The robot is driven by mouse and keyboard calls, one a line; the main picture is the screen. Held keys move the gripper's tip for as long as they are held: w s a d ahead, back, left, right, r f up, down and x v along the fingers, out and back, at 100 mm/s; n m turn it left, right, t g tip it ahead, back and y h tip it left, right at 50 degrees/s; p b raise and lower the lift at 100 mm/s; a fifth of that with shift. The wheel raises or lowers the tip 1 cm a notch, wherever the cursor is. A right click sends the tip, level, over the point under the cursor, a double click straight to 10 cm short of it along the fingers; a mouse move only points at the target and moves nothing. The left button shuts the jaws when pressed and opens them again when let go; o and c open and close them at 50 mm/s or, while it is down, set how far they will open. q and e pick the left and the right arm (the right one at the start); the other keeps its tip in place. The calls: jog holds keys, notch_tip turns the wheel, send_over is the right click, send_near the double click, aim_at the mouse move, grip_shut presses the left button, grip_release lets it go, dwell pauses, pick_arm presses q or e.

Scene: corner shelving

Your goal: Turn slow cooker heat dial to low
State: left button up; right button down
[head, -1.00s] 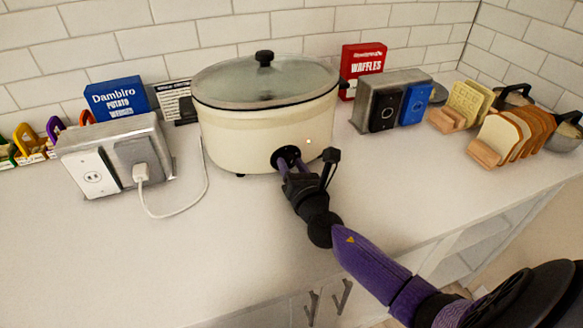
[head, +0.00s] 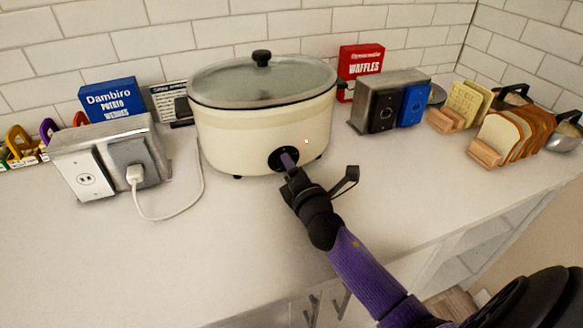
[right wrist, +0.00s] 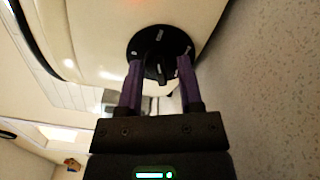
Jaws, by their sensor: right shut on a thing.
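A cream slow cooker (head: 245,132) with a glass lid and black knob stands on the white counter. Its round black heat dial is low on the front; in the right wrist view the dial (right wrist: 160,48) shows white marks around a raised grip. My right gripper (head: 287,160) is at the dial. In the right wrist view the purple fingers of my right gripper (right wrist: 160,72) reach the dial, one on each side of its grip, shut on it. The dial's marks are too small to read. My left gripper is not in view.
A metal outlet box (head: 110,160) with a plugged white cord stands left of the cooker. A second switch box (head: 385,100), a red waffles box (head: 362,62) and toast racks (head: 515,135) stand right. The front counter is clear.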

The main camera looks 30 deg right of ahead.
jog(key=shift+m, duration=0.5)
jog(key=shift+c, duration=1.2)
grip_release()
jog(key=v, duration=1)
jog(key=shift+p, duration=0.3)
